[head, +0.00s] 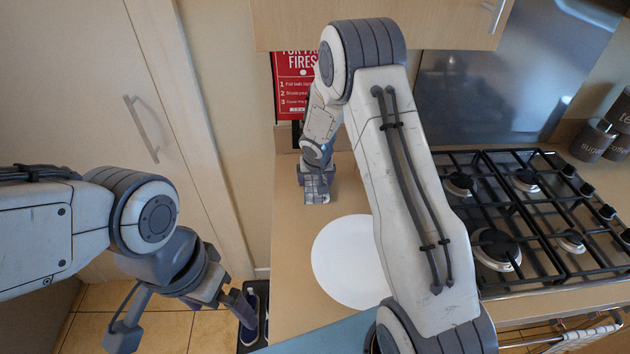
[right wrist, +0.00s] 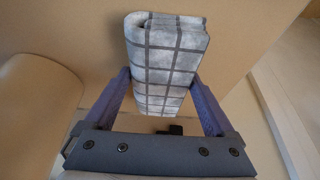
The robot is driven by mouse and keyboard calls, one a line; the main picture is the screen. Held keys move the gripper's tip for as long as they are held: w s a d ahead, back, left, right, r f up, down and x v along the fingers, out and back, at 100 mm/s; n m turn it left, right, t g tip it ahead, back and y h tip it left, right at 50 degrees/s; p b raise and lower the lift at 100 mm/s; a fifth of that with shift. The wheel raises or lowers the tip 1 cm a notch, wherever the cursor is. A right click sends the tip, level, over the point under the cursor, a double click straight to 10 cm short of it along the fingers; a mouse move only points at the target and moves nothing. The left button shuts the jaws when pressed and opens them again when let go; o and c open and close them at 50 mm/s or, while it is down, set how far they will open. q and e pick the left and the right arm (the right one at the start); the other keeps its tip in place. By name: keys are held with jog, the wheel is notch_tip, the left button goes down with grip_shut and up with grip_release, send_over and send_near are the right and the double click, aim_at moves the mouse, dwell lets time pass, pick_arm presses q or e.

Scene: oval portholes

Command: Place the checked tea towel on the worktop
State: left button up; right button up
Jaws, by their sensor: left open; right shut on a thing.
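The checked tea towel (head: 317,190) is a folded grey bundle with dark grid lines. My right gripper (head: 316,180) is shut on it over the back left of the beige worktop (head: 295,285). In the right wrist view the towel (right wrist: 165,60) stands between the two fingers (right wrist: 165,105) and sticks out past their tips. I cannot tell whether the towel touches the worktop. My left gripper (head: 240,304) is open and empty, low at the left in front of the worktop's left side.
A round white plate (head: 345,262) lies on the worktop near the towel, partly hidden by my right arm. A gas hob (head: 530,215) is to the right, with dark canisters (head: 592,140) behind it. A red sign (head: 294,82) hangs on the back wall. Dark shoes (head: 255,318) are on the floor.

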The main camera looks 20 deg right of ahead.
jog(key=shift+f+b, duration=0.25)
jog(key=shift+b, duration=0.05)
jog(key=o, duration=0.9)
jog(key=shift+r+p, duration=0.45)
jog(key=shift+r, duration=0.05)
jog(key=v, duration=1.1)
jog(key=shift+s+a+r+p, duration=0.15)
jog(key=shift+s+r+p, duration=0.05)
jog(key=shift+s+p, duration=0.1)
